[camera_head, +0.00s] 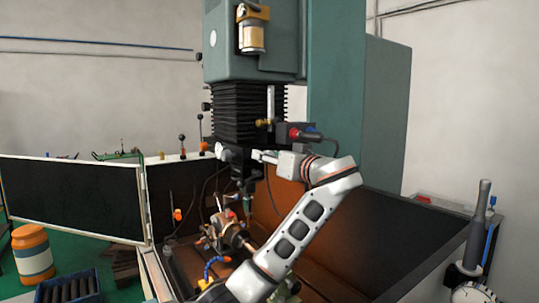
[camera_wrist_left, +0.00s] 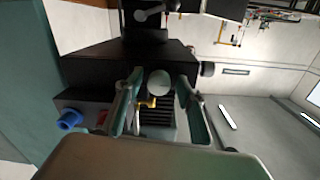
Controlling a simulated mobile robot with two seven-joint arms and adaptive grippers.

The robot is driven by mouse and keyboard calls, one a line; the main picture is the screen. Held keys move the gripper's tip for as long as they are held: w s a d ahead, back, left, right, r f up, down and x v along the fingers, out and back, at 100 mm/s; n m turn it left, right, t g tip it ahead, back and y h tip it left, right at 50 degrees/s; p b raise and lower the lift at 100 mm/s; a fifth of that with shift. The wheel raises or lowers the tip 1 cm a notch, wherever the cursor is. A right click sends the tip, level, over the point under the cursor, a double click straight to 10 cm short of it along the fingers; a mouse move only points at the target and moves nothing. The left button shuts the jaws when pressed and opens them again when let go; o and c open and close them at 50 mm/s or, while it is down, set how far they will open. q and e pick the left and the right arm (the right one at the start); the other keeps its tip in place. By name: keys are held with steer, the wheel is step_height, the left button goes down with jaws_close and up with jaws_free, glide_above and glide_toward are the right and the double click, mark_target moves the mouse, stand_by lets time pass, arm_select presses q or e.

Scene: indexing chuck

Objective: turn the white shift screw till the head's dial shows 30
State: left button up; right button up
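The white shift screw (camera_wrist_left: 159,83) shows as a pale round end between the fingers of my left gripper (camera_wrist_left: 160,82) in the left wrist view. The fingers stand on both sides of it with narrow gaps, so the gripper looks open around it. In the head view, my left gripper (camera_head: 262,156) is at the machine head (camera_head: 236,154), just below the black bellows. The screw is too small there to tell from the fingertips. I cannot make out the head's dial or its reading in either view. My right gripper is not in view.
Below is a work tank with a chuck-like fixture (camera_head: 232,234). Black panels (camera_head: 72,197) stand left, with an orange drum (camera_head: 33,254).

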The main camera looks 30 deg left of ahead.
arm_select(q)
steer(key=shift+w, duration=0.15)
steer(key=shift+c, duration=0.3)
jaws_close()
steer(key=shift+m, duration=0.4)
steer(key=m, duration=0.3)
steer(key=shift+m, duration=0.3)
steer(key=m, duration=1)
steer(key=shift+m+g, duration=0.3)
steer(key=m, duration=0.5)
steer(key=shift+f+m, duration=0.15)
steer(key=shift+m, duration=0.25)
